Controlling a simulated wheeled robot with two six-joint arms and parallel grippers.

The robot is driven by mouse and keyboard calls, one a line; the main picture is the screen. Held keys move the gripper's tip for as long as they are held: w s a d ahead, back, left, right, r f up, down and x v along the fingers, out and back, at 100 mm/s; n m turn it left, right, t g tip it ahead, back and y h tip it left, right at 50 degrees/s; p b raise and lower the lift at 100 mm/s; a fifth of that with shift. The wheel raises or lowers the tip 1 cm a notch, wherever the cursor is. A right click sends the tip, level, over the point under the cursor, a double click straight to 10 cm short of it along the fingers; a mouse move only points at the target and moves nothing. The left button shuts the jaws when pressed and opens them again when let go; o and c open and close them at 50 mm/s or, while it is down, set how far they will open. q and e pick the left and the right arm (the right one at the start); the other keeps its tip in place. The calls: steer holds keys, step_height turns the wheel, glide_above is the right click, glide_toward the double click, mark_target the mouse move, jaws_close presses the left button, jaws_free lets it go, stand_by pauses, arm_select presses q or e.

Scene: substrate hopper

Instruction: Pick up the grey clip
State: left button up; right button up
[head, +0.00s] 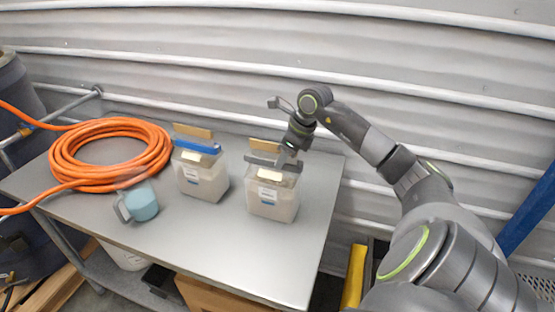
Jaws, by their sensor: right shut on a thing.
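The grey clip (262,162) is a dark bar lying across the folded top of the right-hand substrate bag (270,200). My right gripper (288,156) reaches down from the upper right and is shut on the clip near its right end. The clip is still at the bag's top; I cannot tell whether it is clear of the bag. The fingertips are small and partly hidden. My left gripper is not in view.
The bags stand on a grey metal table (240,262). The left-hand bag (200,180) has a blue clip (197,146). A teal scoop or mug (142,204) and a coiled orange hose (72,158) lie at the left. The table's front is clear. A corrugated wall (230,70) stands behind.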

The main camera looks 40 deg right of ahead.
step_height(320, 180, up, 9)
steer(key=b, duration=0.3)
steer(key=shift+f, duration=0.15)
steer(key=shift+r, duration=1.1)
step_height(320, 180, up, 6)
steer(key=p, duration=0.5)
